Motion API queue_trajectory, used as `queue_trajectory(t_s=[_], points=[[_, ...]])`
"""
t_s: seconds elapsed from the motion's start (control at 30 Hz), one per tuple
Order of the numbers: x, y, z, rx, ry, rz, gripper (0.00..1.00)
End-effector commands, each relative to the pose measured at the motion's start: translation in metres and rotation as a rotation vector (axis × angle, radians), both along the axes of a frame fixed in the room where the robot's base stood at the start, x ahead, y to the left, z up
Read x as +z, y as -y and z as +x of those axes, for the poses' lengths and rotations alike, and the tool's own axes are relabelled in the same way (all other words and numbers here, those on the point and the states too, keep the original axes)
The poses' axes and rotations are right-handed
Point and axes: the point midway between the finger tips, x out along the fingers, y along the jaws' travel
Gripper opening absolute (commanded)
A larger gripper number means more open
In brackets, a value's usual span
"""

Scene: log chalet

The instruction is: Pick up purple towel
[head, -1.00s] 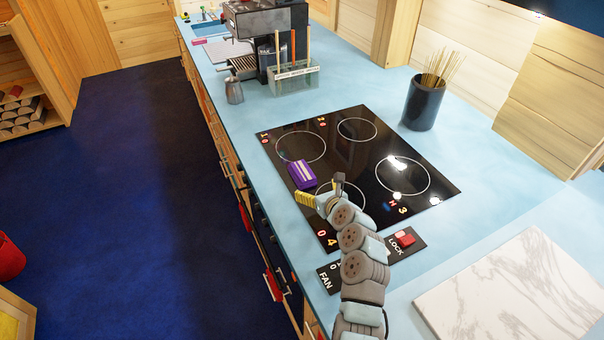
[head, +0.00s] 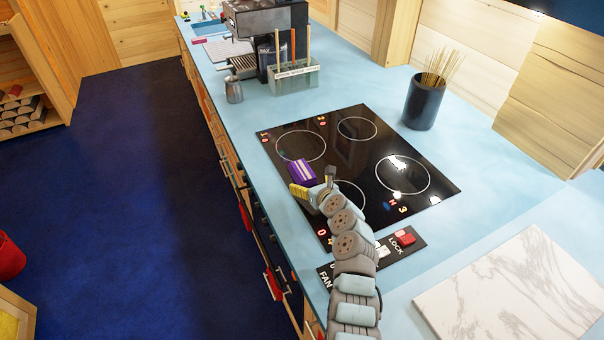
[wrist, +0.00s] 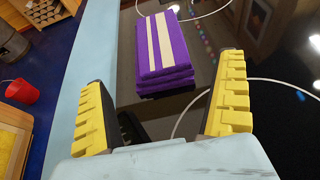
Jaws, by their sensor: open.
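The purple towel (head: 302,172) is folded into a stack with pale stripes and lies on the black cooktop (head: 350,152), near its left edge. In the wrist view the purple towel (wrist: 163,52) lies ahead of the fingertips, slightly left of centre between them. My gripper (head: 314,184) is just on the near side of the towel, low over the cooktop. In the wrist view my gripper (wrist: 163,98) has its two yellow fingers spread wide with nothing between them. I cannot tell how high the fingers are above the glass.
A dark pot of thin sticks (head: 424,102) stands right of the cooktop. A coffee machine (head: 266,35), a utensil holder (head: 293,77) and a metal jug (head: 234,90) stand beyond. A marble board (head: 515,295) lies at the near right. The blue counter's left edge is close to the towel.

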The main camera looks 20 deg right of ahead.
Motion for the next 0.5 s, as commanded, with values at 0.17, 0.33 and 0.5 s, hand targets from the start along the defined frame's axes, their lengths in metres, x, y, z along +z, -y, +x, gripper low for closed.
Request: queue_trajectory(t_s=[0.17,0.33,0.5], points=[[-0.007,-0.001,0.01,0.001,-0.002,0.002,1.0],[-0.008,0.0,0.019,-0.001,0.001,-0.001,1.0],[-0.011,-0.001,0.023,0.0,-0.001,0.0,1.0]])
